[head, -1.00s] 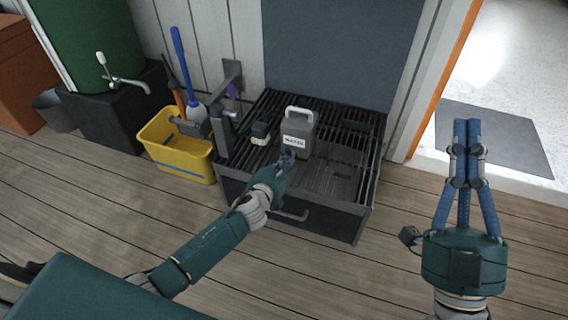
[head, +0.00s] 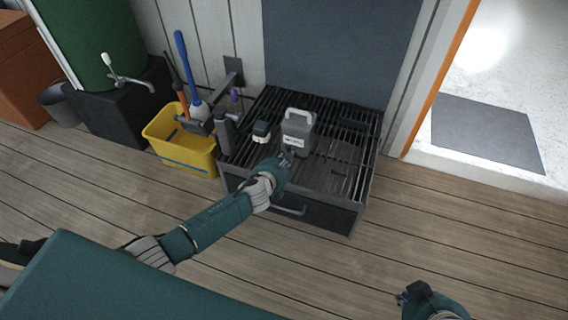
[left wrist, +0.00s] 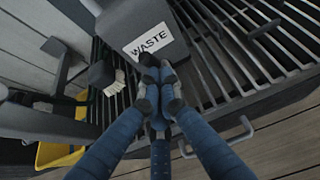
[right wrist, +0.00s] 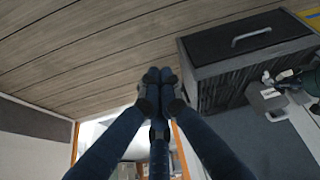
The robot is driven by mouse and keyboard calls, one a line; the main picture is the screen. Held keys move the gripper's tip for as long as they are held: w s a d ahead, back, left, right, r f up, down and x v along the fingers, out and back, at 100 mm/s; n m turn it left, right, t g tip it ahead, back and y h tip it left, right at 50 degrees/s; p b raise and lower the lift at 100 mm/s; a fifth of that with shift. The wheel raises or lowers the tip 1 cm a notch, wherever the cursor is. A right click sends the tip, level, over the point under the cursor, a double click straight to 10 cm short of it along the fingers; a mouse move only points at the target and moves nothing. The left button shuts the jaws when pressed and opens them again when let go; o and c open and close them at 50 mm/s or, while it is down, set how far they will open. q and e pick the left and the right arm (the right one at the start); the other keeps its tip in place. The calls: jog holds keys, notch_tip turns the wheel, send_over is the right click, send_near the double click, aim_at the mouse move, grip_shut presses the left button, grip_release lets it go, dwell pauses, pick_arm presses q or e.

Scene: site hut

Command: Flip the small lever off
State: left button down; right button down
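A small purple lever (head: 234,95) stands by the grey fitting (head: 228,82) on the wall, behind the left end of the black grate. A tap (head: 128,81) with a pale upright handle (head: 106,60) is on the green barrel. I cannot tell which is the task's lever. My left gripper (head: 286,155) is over the grate, in front of the grey WASTE container (head: 298,130); its fingers (left wrist: 160,80) are together and look empty. My right gripper shows only its body at the bottom right of the head view; its fingers (right wrist: 160,85) are together and empty.
The black grated station (head: 345,195) has a front handle. The yellow bucket (head: 180,150), with a blue-handled tool (head: 187,62), stands to its left. A dark brush-like item (head: 261,131) lies on the grate. The doorway and mat (head: 485,133) are at right; the floor before the station is clear.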

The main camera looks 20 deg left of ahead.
jog(key=shift+s+d+r+g+p, duration=0.55)
jog(key=shift+s+g+p, duration=0.5)
jog(key=shift+s, duration=0.9)
pick_arm(q)
jog(key=w+r+g+p, duration=0.1)
jog(key=p, duration=0.2)
jog(key=shift+w+r, duration=0.25)
jog(key=shift+w, duration=0.05)
pick_arm(e)
jog(key=s+x, duration=0.2)
jog(key=x, duration=1)
jog(key=shift+f, duration=0.5)
pick_arm(q)
jog(key=shift+p, duration=0.3)
pick_arm(e)
jog(key=shift+d+f+g, duration=0.1)
jog(key=shift+g, duration=0.15)
